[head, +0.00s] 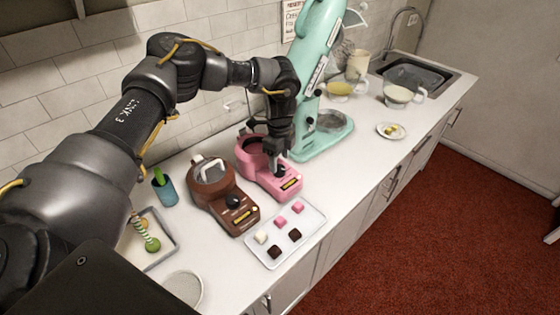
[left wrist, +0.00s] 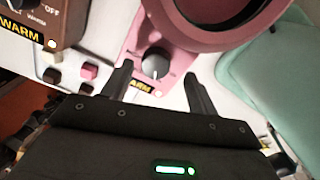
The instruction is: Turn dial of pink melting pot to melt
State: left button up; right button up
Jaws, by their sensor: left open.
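The pink melting pot (head: 260,177) stands on the counter between a brown pot and the mint mixer. Its dark round dial (left wrist: 155,65) shows in the left wrist view, with a partly hidden yellow label (left wrist: 138,86) ending in "ARM" beside it. My left gripper (head: 278,163) is over the front of the pink pot. In the left wrist view, its two fingers (left wrist: 157,82) are apart, one on each side of the dial, with nothing visibly between them but the dial. I cannot tell whether they touch it. My right gripper is not in view.
The brown melting pot (head: 212,180) stands close on the left. A white tray (head: 312,219) with several small candies lies in front. The mint stand mixer (head: 318,70) stands close on the right. Bowls and a sink (head: 425,75) are farther right.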

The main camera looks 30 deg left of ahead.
aim_at(279, 170)
pick_arm(q)
jog(key=shift+d+f, duration=0.1)
jog(key=shift+f, duration=0.5)
jog(key=shift+s+f, duration=0.2)
jog(key=shift+f, duration=0.05)
jog(key=shift+s+f+p, duration=0.15)
jog(key=shift+f+p, duration=0.05)
jog(key=shift+p, duration=0.1)
jog(key=shift+f, duration=0.3)
jog(key=c, duration=1)
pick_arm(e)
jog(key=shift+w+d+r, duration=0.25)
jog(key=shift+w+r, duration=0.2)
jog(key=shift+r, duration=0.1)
